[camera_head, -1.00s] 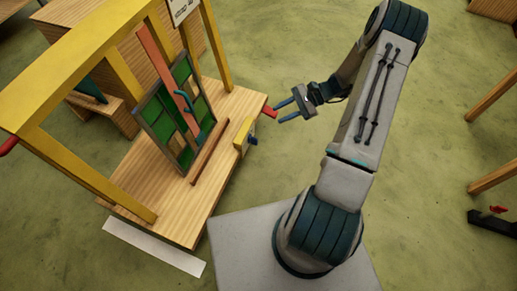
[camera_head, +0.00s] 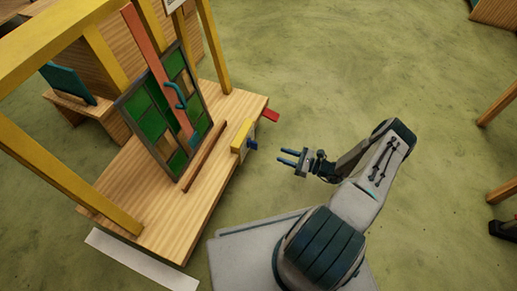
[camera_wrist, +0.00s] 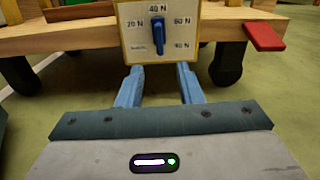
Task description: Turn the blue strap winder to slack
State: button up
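The blue strap winder (camera_wrist: 157,32) is a bar-shaped knob standing upright on a pale dial plate (camera_wrist: 133,12). Its upper end is under the 40 N mark. Marks for 20 N, 60 N and more lie around it; the small lower-left label is too blurred to read surely. In the head view the winder (camera_head: 252,145) sticks out from the yellow-edged box at the bench's right side. My gripper (camera_head: 281,156) is open and empty, a short gap to the right of the winder. In the wrist view its blue fingers (camera_wrist: 159,68) are spread below the winder, one either side, apart from it.
A wooden bench (camera_head: 190,215) carries the leaded panel (camera_head: 150,110) with green panes, under a yellow frame (camera_head: 35,165). A red block (camera_head: 271,115) juts from the bench edge near the winder. The floor (camera_head: 330,60) behind my gripper is clear.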

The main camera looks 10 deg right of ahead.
aim_at(252, 144)
jog(key=b+x, duration=0.3)
jog(key=x, duration=0.8)
jog(key=shift+w+a, duration=0.2)
jog(key=shift+a, duration=0.15)
grip_shut()
